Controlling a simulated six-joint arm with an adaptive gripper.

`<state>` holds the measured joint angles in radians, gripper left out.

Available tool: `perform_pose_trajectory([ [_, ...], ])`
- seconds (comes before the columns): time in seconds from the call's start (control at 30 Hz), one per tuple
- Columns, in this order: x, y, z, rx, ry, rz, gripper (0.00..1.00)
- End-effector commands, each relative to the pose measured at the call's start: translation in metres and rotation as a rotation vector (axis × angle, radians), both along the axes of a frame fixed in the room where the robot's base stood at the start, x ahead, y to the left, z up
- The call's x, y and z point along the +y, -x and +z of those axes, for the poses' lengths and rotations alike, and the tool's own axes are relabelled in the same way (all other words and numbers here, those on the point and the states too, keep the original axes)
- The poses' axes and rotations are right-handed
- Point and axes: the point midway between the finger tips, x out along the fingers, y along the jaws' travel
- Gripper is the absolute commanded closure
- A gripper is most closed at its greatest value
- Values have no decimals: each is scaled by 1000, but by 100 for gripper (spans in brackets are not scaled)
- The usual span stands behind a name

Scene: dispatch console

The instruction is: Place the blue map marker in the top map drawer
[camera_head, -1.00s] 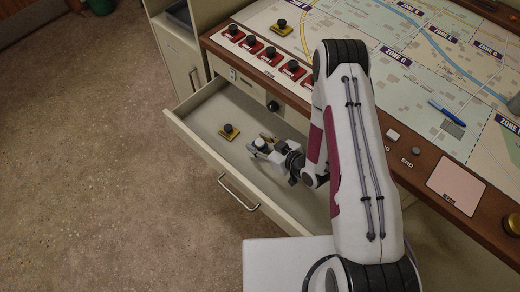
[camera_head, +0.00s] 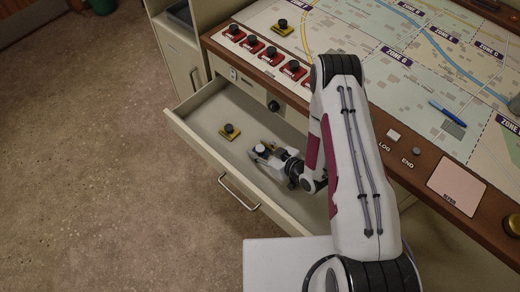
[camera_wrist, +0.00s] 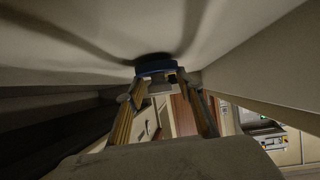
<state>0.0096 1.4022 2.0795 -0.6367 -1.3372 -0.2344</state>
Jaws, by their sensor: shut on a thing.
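My gripper (camera_head: 264,154) is low inside the open top drawer (camera_head: 191,133), right of the drawer's middle. In the wrist view the held piece has a blue base (camera_wrist: 155,68) between the fingertips. I take it to be the blue map marker. The base is close to the pale drawer floor (camera_wrist: 100,35), with dark shadow beside it. I cannot tell whether it touches. My fingers hide part of it.
A yellow marker with a black knob (camera_head: 229,131) stands in the drawer, left of my gripper. Red markers (camera_head: 252,44) line the console edge. Another yellow marker (camera_head: 282,26) and a blue pen (camera_head: 447,114) lie on the map. Drawer floor toward the front left is clear.

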Motion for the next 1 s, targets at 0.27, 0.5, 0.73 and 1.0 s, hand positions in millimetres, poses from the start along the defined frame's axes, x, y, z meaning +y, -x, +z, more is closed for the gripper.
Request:
perform_pose_trajectory([
  [0.27, 0, 0, -6, -1, -1, 0, 85],
  [0.5, 0, 0, -7, 0, 0, 0, 85],
  [0.73, 0, 0, -8, 0, 0, 0, 46],
  [1.0, 0, 0, -7, 0, 0, 0, 46],
])
